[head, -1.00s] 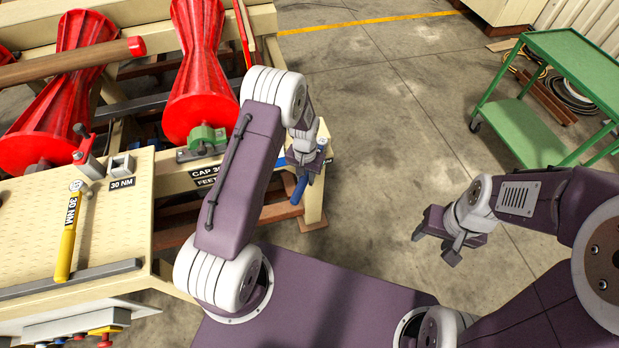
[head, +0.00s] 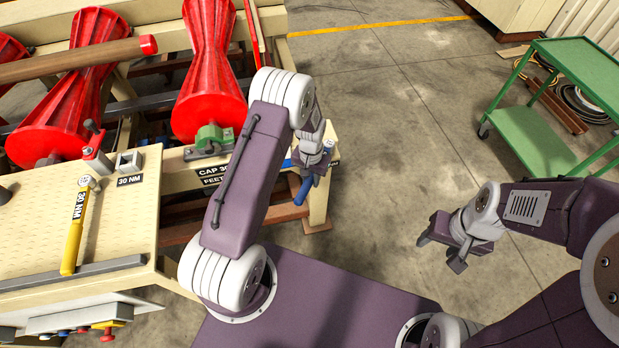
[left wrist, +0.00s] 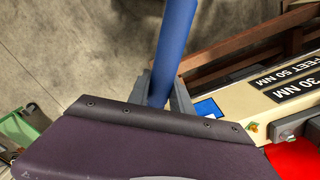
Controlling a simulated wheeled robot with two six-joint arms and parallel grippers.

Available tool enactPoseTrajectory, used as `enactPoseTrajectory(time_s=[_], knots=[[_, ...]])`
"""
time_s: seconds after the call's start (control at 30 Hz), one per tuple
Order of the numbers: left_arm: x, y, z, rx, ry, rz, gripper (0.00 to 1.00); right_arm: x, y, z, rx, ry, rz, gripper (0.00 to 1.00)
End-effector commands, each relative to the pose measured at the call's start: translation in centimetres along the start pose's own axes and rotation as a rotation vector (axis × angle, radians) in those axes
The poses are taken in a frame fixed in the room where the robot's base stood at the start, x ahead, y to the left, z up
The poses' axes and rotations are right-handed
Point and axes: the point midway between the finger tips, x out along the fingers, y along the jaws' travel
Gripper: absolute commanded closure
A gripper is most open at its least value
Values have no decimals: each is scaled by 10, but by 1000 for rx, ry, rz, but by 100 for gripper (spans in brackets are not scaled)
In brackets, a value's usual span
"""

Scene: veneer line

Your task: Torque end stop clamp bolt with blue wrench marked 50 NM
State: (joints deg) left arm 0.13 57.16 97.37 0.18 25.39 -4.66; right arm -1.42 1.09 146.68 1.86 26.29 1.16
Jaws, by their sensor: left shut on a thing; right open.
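The blue wrench (left wrist: 175,45) is in my left gripper (left wrist: 160,92), whose two fingers are closed around its handle. In the head view the blue handle (head: 303,191) hangs below my left gripper (head: 314,165), beside the end of the cream beam. The marking on the wrench cannot be read. Black labels on the beam (head: 213,171) read CAP 30 NM and FEET 50 NM in part. A small bolt (left wrist: 253,127) shows near the label in the left wrist view; I cannot tell which part it clamps. My right gripper (head: 444,240) is open and empty above the floor.
A yellow wrench (head: 74,240) marked 30 NM lies on the cream bench top (head: 30,225) at left. Red rollers (head: 207,95) and a green bracket (head: 209,138) stand on the frame behind. A green cart (head: 530,135) is at right. The floor between is clear.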

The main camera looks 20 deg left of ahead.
Motion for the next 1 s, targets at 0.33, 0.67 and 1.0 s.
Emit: enactPoseTrajectory(time_s=[0.33,0.67,1.0], knots=[[-18,0,-1,0,2,0,100,-14,0,-2,0,0,0,46],[-41,0,0,0,1,0,100,-32,-1,-3,0,0,0,46],[-51,0,0,0,1,0,100,-39,-1,-4,0,0,0,46]])
